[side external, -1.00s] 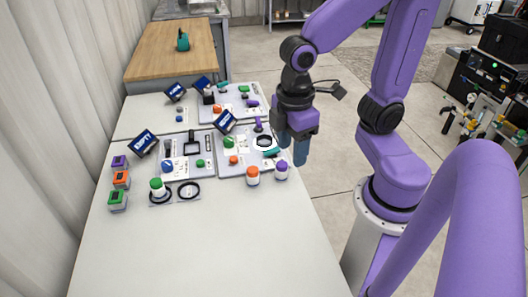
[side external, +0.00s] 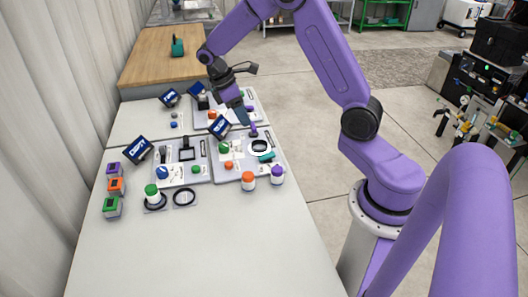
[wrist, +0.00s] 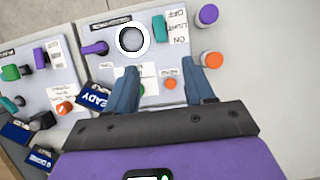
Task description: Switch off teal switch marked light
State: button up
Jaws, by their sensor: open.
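The teal switch (side external: 266,157) is on the right-hand panel of the table, beside a white ring. In the wrist view the teal switch (wrist: 159,27) is next to a white label (wrist: 178,27) that appears to read ON, LIGHT and OFF. Which way the switch is set is hard to tell. My gripper (side external: 242,117) is above the far side of that panel, tilted. In the wrist view my gripper (wrist: 162,73) shows two blue-grey fingers spread apart with nothing between them. The switch is beyond the fingertips, not touched.
A purple lever (wrist: 94,48) and the white ring (wrist: 132,39) are left of the switch. Orange-topped (side external: 248,181) and purple-topped (side external: 277,175) canisters stand in front of the panel. Tilted screens, including one (side external: 219,128), rise behind the panels. The near table (side external: 200,255) is clear.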

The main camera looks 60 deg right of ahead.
aim_at(267, 155)
jog(key=x, duration=1.7)
jog(key=shift+f, duration=0.2)
jog(key=shift+s+d, duration=0.1)
grip_shut()
